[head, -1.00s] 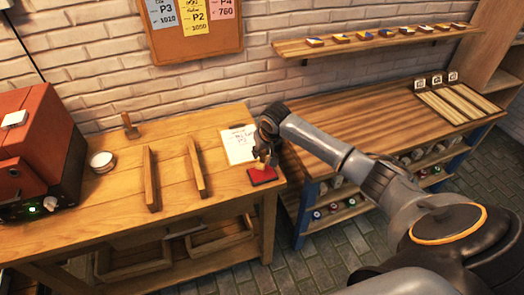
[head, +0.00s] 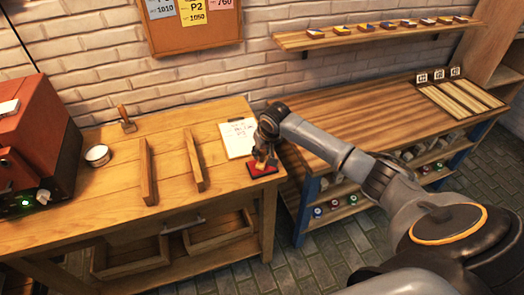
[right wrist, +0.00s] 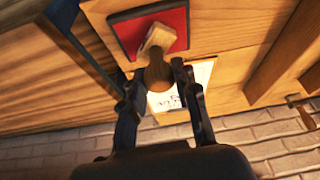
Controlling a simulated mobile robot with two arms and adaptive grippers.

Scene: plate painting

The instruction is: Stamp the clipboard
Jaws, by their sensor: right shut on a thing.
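My right gripper (head: 262,152) is shut on a wooden stamp (head: 260,164) at the right end of the wooden workbench. The stamp is at the red ink pad (head: 254,171), on it or just above it. In the right wrist view, the stamp's round handle (right wrist: 157,73) is between the fingers (right wrist: 160,80), and its block lies over the red pad (right wrist: 125,28). The clipboard (head: 236,140) with a white sheet lies just behind the pad; the gripper partly covers it in the wrist view (right wrist: 190,85). My left gripper is not in view.
Two upright wooden bars (head: 148,170) stand on the bench left of the clipboard. A wooden-handled tool (head: 126,119), a small white round dish (head: 97,155) and a red machine (head: 38,140) are further left. A slatted table (head: 360,120) stands to the right.

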